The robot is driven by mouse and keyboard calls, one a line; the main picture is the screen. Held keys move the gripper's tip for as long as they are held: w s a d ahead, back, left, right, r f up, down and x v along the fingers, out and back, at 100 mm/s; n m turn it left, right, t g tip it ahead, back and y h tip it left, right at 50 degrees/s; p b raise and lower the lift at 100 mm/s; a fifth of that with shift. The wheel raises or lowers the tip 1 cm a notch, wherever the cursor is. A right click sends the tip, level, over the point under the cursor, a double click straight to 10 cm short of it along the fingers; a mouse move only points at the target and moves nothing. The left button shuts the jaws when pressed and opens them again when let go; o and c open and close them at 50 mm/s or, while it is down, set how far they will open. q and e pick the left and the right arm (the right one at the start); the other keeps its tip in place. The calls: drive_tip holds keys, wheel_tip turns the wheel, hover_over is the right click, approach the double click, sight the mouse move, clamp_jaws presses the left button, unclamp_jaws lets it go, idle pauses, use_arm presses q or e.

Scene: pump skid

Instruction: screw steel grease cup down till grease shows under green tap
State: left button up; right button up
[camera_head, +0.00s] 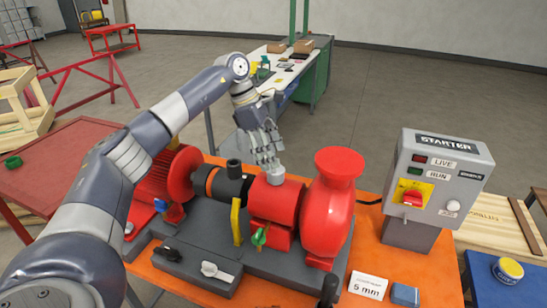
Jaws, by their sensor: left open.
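The steel grease cup (274,174) is a small grey cap on top of the red bearing housing (272,200). My left gripper (268,160) comes down from above with its fingers open, the tips at or just above the cup. I cannot tell whether they touch it. The green tap (260,238) is on the front of the housing, below the cup. No grease can be made out under it at this size. My right gripper is not in view.
A red pump casing (338,200) rises close right of the cup; a black coupling (230,186) and yellow lever (236,220) are left. The grey starter box (440,180) stands right. A "5 mm" card (367,286) and blue block (405,295) lie on the orange bench (430,270).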

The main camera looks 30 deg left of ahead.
use_arm(q)
drive_tip(key=v, duration=1)
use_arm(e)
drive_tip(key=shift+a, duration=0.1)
use_arm(q)
drive_tip(key=shift+c, duration=0.3)
